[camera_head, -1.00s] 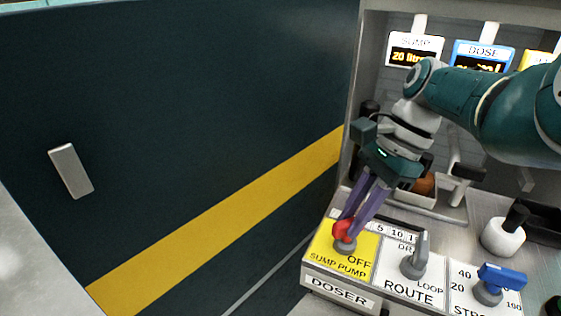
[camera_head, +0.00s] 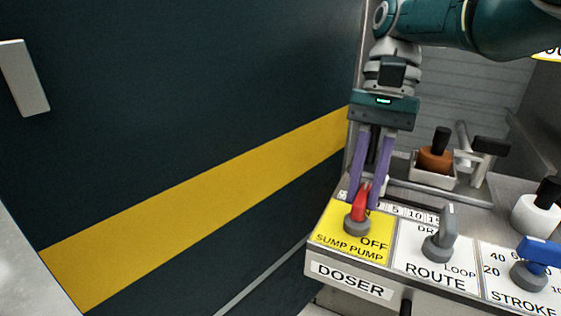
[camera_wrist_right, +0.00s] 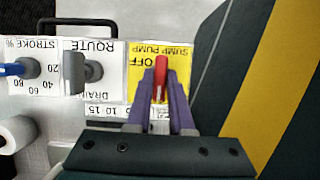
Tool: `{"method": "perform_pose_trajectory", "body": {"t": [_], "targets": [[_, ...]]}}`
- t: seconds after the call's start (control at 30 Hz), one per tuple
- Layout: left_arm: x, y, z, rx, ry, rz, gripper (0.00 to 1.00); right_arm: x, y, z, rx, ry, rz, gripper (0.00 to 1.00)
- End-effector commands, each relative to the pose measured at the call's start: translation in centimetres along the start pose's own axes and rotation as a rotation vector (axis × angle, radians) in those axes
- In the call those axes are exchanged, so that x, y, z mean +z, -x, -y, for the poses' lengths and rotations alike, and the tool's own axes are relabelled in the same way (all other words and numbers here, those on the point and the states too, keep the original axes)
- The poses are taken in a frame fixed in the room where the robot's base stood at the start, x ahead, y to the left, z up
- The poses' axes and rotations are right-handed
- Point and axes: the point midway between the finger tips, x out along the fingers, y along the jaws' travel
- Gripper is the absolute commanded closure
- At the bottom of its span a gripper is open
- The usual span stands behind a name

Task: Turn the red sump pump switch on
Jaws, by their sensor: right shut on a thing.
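The red sump pump switch (camera_head: 360,205) stands on a grey round base on the yellow SUMP PUMP panel (camera_head: 327,234). Its handle points to the back of the panel, away from the OFF print at its right. It also shows in the right wrist view (camera_wrist_right: 160,79). My right gripper (camera_head: 362,203) comes down from above with its purple fingers on both sides of the red handle, shut on it. The right wrist view shows the fingers (camera_wrist_right: 160,85) flanking the handle. The fingers hide part of the panel's back edge. My left gripper is not in view.
To the right are the grey ROUTE lever (camera_head: 441,238) and the blue STROKE knob (camera_head: 537,250). A dark wall with a yellow stripe (camera_head: 200,205) is close on the left.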

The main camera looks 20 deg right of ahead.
Motion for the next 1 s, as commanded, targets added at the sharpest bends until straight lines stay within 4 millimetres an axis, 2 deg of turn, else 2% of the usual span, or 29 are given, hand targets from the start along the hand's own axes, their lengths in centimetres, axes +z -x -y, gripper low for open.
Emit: {"method": "perform_pose_trajectory", "body": {"t": [0.57, 0.6, 0.87, 1.0], "targets": [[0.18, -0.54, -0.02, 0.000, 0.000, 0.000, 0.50, -0.02, -0.04, -0.01, 0.016, 0.034, -0.002, 1.00], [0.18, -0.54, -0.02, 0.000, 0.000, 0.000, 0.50, -0.02, -0.04, -0.01, 0.016, 0.034, -0.001, 0.79], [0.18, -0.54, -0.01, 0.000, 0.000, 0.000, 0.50, -0.01, -0.02, 0.02, 0.014, 0.033, -0.001, 0.50], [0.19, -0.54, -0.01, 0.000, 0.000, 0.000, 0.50, 0.00, -0.01, 0.03, 0.014, 0.033, -0.001, 0.50]]}}
